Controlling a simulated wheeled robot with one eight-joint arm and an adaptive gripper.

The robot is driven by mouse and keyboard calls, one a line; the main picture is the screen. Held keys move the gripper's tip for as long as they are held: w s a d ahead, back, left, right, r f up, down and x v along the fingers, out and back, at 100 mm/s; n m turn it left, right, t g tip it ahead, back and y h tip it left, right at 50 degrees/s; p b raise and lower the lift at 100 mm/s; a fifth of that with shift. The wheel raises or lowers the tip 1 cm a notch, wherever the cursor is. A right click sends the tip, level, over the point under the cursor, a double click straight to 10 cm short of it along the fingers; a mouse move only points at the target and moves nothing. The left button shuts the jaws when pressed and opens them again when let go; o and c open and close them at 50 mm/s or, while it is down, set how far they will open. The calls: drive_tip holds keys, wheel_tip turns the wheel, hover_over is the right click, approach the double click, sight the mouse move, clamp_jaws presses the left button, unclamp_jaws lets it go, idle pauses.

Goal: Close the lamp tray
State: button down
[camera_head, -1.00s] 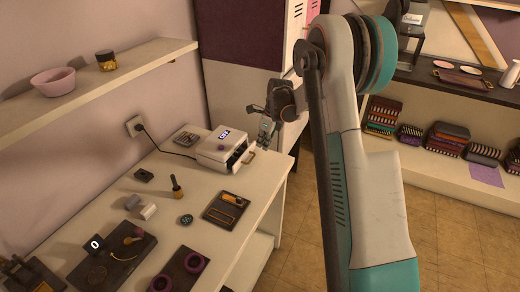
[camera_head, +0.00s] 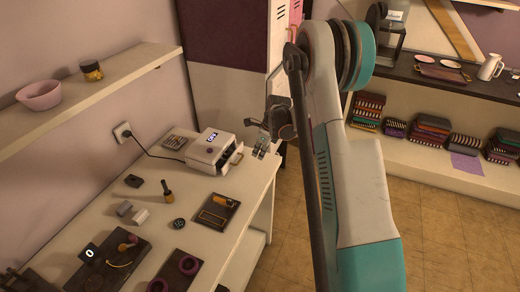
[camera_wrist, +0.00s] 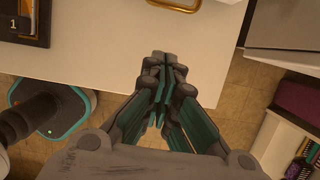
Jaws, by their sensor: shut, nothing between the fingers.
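The lamp (camera_head: 207,150) is a white box with a lit display at the back of the white table. Its tray (camera_head: 231,162) juts out at the front, with a brass handle (camera_head: 238,157). How far the tray is out is hard to tell. My gripper (camera_head: 260,150) is just right of the handle, apart from it and by the table's edge. In the wrist view, my gripper (camera_wrist: 163,62) has its fingers together and empty. The handle (camera_wrist: 175,6) is cut off at the top there, beyond the fingertips.
The table (camera_head: 150,222) holds a dark tray (camera_head: 214,212), a brush bottle (camera_head: 167,190), purple rings (camera_head: 188,264) and small blocks. A wall shelf (camera_head: 110,92) overhangs the left. Open floor (camera_head: 440,225) lies to the right, before a low shelf unit (camera_head: 415,165).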

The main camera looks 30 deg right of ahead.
drive_tip(key=b+x, duration=0.1)
drive_tip(key=x, duration=0.4)
drive_tip(key=shift+f, duration=0.25)
drive_tip(key=shift+w+a+b, duration=0.3)
drive_tip(key=shift+w+a, duration=0.45)
drive_tip(key=shift+w, duration=0.25)
drive_tip(key=shift+w+a+f, duration=0.1)
drive_tip(key=shift+w+a, duration=0.3)
drive_tip(key=shift+w, duration=0.15)
